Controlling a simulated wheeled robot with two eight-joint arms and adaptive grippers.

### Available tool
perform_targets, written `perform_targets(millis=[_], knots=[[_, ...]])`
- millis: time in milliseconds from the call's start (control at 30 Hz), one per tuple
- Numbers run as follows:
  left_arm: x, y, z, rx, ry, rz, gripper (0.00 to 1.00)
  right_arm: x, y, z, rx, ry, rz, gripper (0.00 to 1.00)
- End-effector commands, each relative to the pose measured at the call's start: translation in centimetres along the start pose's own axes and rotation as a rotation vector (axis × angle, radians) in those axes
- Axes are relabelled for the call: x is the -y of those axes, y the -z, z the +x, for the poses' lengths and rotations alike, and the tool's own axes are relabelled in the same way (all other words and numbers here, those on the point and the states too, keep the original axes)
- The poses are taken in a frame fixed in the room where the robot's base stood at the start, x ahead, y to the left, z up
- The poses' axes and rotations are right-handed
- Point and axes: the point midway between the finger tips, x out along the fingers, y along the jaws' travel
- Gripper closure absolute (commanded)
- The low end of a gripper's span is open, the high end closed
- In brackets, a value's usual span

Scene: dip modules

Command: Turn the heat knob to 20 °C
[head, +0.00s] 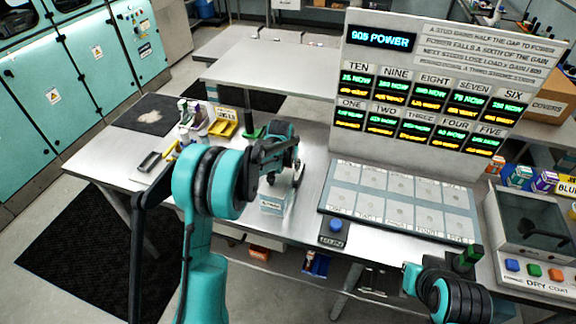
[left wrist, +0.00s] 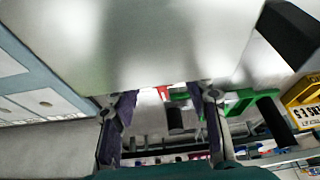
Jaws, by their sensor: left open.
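I cannot make out a heat knob or a 20 °C mark for certain in either view. A small pale blue box (head: 273,203) with an unreadable label stands on the bench below my left gripper (head: 285,180). The gripper points down beside or over the box, and my arm hides part of that area. In the left wrist view my left gripper (left wrist: 167,125) has its two fingers apart, with nothing clearly held. A large pale surface fills the top of that view. My right arm shows at the lower right of the head view, but its fingertips cannot be made out.
A display board (head: 430,90) reads "905 POWER" above several lit readouts. A panel of labelled pads (head: 400,202) with a blue button (head: 336,225) lies before it. A yellow tray (head: 224,122) stands left, a "DRY COAT" machine (head: 535,265) right.

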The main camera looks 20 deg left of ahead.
Motion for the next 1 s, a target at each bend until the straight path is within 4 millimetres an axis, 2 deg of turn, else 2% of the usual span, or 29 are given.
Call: perform_targets(millis=[133, 300, 667, 1000], knots=[[0.0, 0.01, -0.04, 0.0, 0.0, 0.0, 0.55, 0.0, 0.02, -0.02, 0.0, 0.0, 0.0, 1.0], [0.0, 0.01, -0.05, 0.0, 0.0, 0.0, 0.99, 0.0, 0.02, -0.02, 0.0, 0.0, 0.0, 1.0], [-0.07, 0.01, -0.04, 0.0, 0.01, -0.024, 1.0, 0.0, -0.04, 0.05, 0.0, 0.0, 0.0, 1.0], [-0.32, 0.06, 0.01, -0.001, 0.086, -0.206, 1.0, 0.0, -0.32, 0.45, 0.0, 0.0, 0.0, 1.0]])
